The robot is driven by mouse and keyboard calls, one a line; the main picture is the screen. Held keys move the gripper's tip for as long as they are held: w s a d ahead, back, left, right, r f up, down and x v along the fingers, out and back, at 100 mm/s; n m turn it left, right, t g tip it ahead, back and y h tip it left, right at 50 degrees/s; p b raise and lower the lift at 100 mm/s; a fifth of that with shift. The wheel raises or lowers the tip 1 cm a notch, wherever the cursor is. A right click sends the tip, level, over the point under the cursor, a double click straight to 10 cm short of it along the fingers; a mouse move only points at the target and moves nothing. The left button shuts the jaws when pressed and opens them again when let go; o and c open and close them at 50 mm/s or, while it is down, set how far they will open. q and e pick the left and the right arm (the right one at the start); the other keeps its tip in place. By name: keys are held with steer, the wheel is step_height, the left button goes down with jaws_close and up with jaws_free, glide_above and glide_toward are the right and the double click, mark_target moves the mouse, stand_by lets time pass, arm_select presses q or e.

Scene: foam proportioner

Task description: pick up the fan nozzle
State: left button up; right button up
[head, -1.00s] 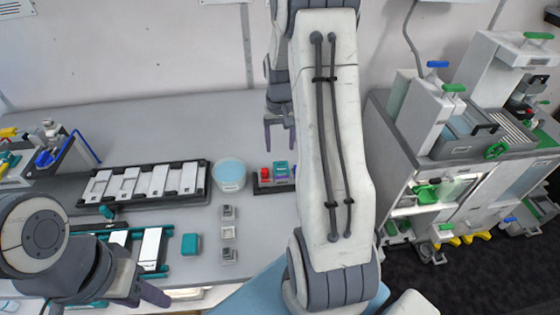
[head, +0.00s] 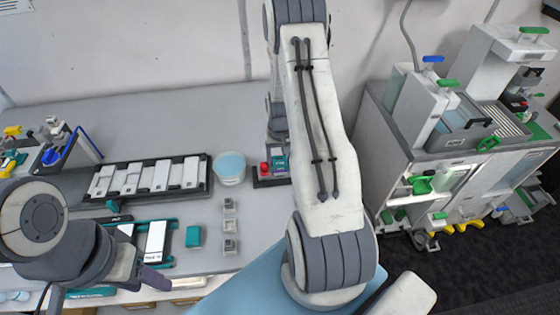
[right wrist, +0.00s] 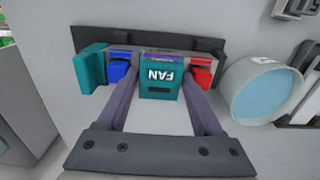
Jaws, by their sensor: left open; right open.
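The fan nozzle (right wrist: 161,78) is a teal block with the word FAN, upside down in the right wrist view. It sits in a dark rack (right wrist: 152,36) between a blue piece (right wrist: 119,70) and a red piece (right wrist: 201,74). In the head view the rack (head: 262,182) is partly behind my right arm. My right gripper (right wrist: 160,76) is open, one finger on each side of the fan nozzle. I cannot tell whether the fingers touch it. My left gripper (head: 105,288) is open and empty at the table's front left.
A round tub with blue contents (head: 230,168) stands beside the rack. A dark tray with white plates (head: 150,179) lies further left. Small grey blocks (head: 230,226) and a teal block (head: 194,236) lie in front. A grey machine (head: 400,150) stands right.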

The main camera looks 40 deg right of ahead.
steer(key=c, duration=1)
steer(key=shift+r, duration=0.1)
